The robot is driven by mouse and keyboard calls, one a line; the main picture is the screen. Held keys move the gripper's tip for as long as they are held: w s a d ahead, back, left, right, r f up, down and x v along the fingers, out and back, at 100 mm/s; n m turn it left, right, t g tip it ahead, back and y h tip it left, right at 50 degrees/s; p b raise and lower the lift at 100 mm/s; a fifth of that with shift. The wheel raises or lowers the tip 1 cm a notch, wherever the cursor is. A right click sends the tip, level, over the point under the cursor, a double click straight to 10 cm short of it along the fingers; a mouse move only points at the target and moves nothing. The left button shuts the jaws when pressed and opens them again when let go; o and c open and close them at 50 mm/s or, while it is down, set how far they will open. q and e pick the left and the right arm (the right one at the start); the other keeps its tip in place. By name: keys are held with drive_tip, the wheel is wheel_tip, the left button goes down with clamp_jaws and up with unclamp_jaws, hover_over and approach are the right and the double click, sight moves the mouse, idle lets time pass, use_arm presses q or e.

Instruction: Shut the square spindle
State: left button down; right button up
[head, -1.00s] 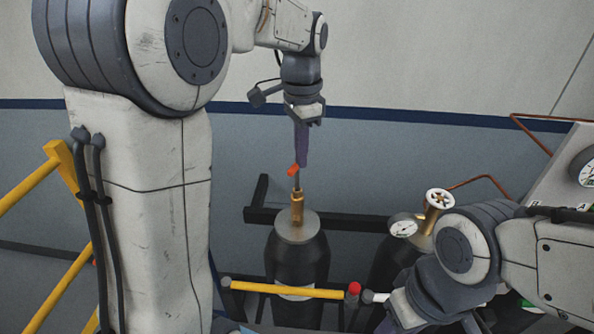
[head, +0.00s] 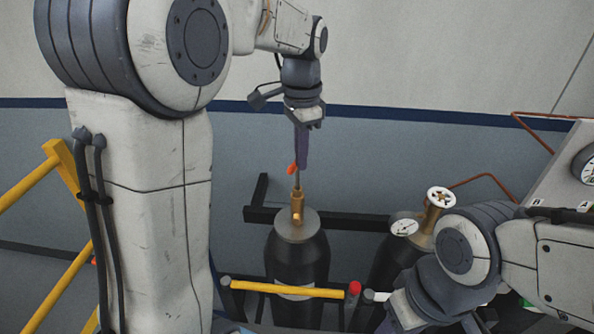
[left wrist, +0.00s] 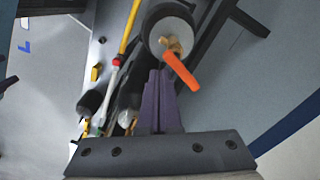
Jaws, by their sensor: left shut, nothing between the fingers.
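A brass valve (head: 297,207) stands upright on top of a dark gas cylinder (head: 296,262) in the head view. A thin grey spindle rises from it, with an orange lever (head: 291,169) near its upper end. My left gripper (head: 300,168) points down, its purple fingers shut and empty, right beside the orange lever. In the left wrist view the closed fingertips (left wrist: 160,72) lie just left of the orange lever (left wrist: 181,72), below the brass valve top (left wrist: 172,46). I cannot tell whether they touch the lever. The spindle's square end is not clearly visible. My right gripper's fingers are out of view.
A second cylinder with a white handwheel (head: 441,198) and a gauge (head: 403,226) stands to the right. A yellow bar (head: 288,290) crosses in front of the first cylinder. A dark rail (head: 350,221) runs behind. A yellow railing (head: 28,184) is at left.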

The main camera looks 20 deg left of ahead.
use_arm(q)
drive_tip(key=shift+f+b, duration=0.65)
drive_tip(key=shift+f, duration=0.6)
drive_tip(key=shift+s+a, duration=0.3)
drive_tip(key=shift+a, duration=0.35)
drive_tip(key=shift+a+p, duration=0.65)
drive_tip(key=shift+a, duration=0.05)
idle(0.7)
drive_tip(key=shift+w+a+p, duration=0.4)
drive_tip(key=shift+a+p, duration=0.1)
drive_tip(key=shift+a, duration=0.1)
idle(0.9)
drive_tip(key=shift+w+a+p, duration=0.3)
drive_tip(key=shift+w+p, duration=0.05)
drive_tip(key=shift+p, duration=0.1)
idle(0.6)
drive_tip(key=shift+s, duration=0.1)
wheel_tip(320, 180, up, 8)
drive_tip(key=p, duration=0.7)
drive_tip(key=shift+s+d, duration=0.25)
drive_tip(key=shift+s, duration=0.1)
